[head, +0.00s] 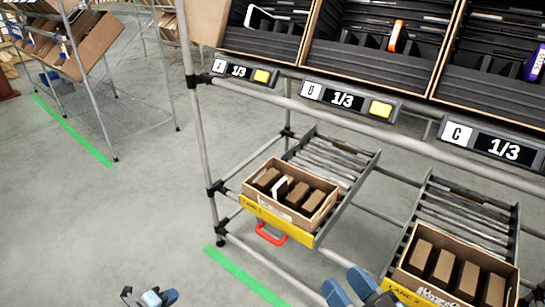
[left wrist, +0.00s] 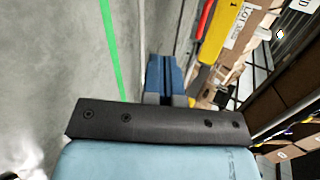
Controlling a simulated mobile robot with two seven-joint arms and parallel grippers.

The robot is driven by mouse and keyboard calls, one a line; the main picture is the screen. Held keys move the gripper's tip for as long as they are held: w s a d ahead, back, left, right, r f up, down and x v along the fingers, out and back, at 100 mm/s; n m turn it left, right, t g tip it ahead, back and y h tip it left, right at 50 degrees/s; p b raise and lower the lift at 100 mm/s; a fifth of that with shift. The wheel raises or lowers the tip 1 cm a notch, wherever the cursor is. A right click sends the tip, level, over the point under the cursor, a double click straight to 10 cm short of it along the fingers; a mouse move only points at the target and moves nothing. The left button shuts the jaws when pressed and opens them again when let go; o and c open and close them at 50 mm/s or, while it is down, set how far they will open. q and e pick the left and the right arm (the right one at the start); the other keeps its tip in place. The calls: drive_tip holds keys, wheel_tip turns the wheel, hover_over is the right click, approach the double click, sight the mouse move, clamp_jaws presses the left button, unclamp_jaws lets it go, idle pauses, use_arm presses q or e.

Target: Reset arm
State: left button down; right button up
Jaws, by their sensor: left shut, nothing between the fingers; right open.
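Most of both arms is out of the head view.
The left-hand lower carton (head: 322,212) holds several brown boxes and one white item, behind a yellow lane strip and red handle (head: 270,234). Tilted upper cartons hang above displays (head: 342,98). A rack post (head: 200,140) stands left. Grey floor (head: 90,220) is open at left.

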use_arm(q)
drive_tip(key=s+d+r+n+t+h, duration=0.1)
drive_tip(key=s+d+r+n, duration=0.5)
drive_tip(key=r, duration=0.5)
drive_tip(key=s+d+r+n+t+h, duration=0.15)
drive_tip(key=s+d+r+n, duration=0.4)
drive_tip(key=r, duration=0.65)
drive_tip(key=s+d+r+n+t+h, duration=0.1)
drive_tip(key=s+d+r+n, duration=0.4)
drive_tip(key=s+r, duration=0.5)
drive_tip(key=w+d+r+n+t+y, duration=0.1)
drive_tip(key=w+d+r+n+t, duration=0.1)
drive_tip(key=w+r+n+t, duration=0.3)
drive_tip(key=s+a+r+n+g+y+p, duration=0.1)
drive_tip(key=s+a+r+g+y+p, duration=0.3)
drive_tip(key=p, duration=3.5)
drive_tip(key=shift+s+a+r+n+g+y, duration=0.4)
drive_tip(key=shift+a+r+g+y, duration=0.75)
drive_tip(key=shift+a+r+g, duration=0.95)
use_arm(e)
drive_tip(key=s+d+r+g+h, duration=0.4)
drive_tip(key=d+r+g+h, duration=0.2)
drive_tip(key=d+r, duration=0.1)
drive_tip(key=shift+d+r, duration=0.35)
drive_tip(key=shift+d, duration=0.15)
